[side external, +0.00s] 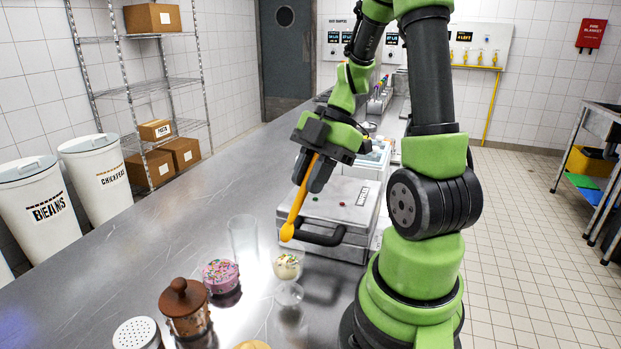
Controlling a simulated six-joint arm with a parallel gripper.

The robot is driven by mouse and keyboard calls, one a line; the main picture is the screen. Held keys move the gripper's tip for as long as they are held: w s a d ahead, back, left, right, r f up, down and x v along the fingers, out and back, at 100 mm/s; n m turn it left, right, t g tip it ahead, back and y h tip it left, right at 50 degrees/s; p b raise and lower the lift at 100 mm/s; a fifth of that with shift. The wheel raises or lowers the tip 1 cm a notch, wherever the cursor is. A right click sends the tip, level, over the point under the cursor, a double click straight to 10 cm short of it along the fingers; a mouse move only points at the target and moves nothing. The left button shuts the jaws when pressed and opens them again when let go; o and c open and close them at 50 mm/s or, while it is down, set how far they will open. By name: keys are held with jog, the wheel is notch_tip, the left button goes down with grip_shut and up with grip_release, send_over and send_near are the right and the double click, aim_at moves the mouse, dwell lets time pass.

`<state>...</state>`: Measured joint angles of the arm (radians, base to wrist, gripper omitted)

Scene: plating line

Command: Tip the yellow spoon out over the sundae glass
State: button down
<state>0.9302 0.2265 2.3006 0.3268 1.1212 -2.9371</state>
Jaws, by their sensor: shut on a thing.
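My gripper (318,172) is shut on the yellow spoon (299,203). The spoon hangs steeply down from the jaws, its bowl (288,232) at the lower end. The sundae glass (288,292) stands on the steel counter with a pale scoop and coloured sprinkles (287,267) in its top. The spoon's bowl is above the glass in the picture, with a small gap between them. I cannot tell how far apart they are in depth, or whether the bowl holds anything.
A clear tall glass (243,239), a pink sprinkled cake (221,276), a brown lidded jar (185,306) and a white shaker (137,334) stand left of the sundae glass. A press with a black handle (322,238) sits close behind the spoon. The counter (130,250) is clear further left.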

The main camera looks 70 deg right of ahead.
jog(key=shift+r, duration=2.75)
